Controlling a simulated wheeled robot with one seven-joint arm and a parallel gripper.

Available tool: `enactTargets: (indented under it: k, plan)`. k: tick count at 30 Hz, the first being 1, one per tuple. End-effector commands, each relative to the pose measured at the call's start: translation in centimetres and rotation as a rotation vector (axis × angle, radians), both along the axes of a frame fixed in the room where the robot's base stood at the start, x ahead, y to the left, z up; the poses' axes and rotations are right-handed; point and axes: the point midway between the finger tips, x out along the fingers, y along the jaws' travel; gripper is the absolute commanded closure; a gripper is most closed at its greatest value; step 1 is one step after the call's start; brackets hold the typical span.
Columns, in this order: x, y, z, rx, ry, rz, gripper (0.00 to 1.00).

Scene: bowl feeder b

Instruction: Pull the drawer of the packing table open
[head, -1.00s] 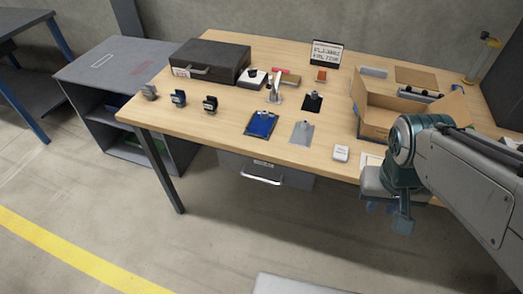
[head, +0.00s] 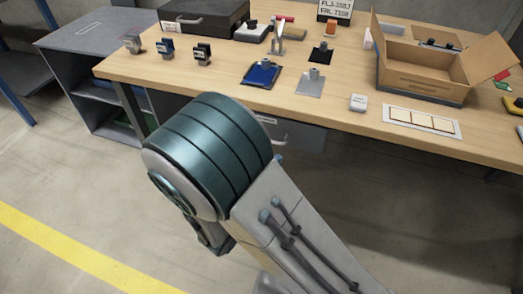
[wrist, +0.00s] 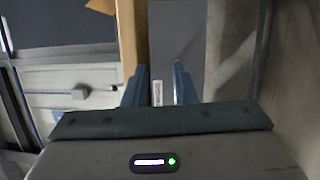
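The packing table (head: 350,115) has a light wood top, and its edge (wrist: 127,45) runs vertically in the wrist view. The grey drawer (head: 305,137) hangs under the front edge and looks closed. Its pale handle (head: 280,143) shows only in part beside my arm, which hides the drawer's left side. In the wrist view, my gripper (wrist: 159,84) is open, its two dark fingers apart. A grey panel (wrist: 170,40) with a white label, seemingly the drawer front, lies ahead between them.
An open cardboard box (head: 420,75), a framed card (head: 422,120) and a black case (head: 200,18) stand on the table. A grey shelf unit (head: 90,40) is at the left. The floor in front is clear, with a yellow line (head: 70,250).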

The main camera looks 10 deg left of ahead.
Motion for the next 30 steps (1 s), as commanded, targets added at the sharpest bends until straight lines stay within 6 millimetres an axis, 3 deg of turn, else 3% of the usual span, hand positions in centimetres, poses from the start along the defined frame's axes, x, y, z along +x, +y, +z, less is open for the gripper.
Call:
enactTargets:
  k: [1, 4, 7, 11, 24, 30]
  plan:
    - [-0.8, 2.1, -2.1, -0.01, -0.028, 0.089, 0.75]
    - [-1.9, 4.9, -3.6, -0.005, -0.071, 0.218, 0.75]
    - [-2.5, 6.4, -4.3, 0.0, -0.092, 0.288, 0.75]
    - [-2.1, 6.9, -4.2, 0.005, -0.099, 0.314, 0.75]
    - [6.4, 6.1, -2.6, 0.006, -0.099, 0.309, 0.75]
    - [9.4, 5.9, -2.1, 0.006, -0.097, 0.31, 0.75]
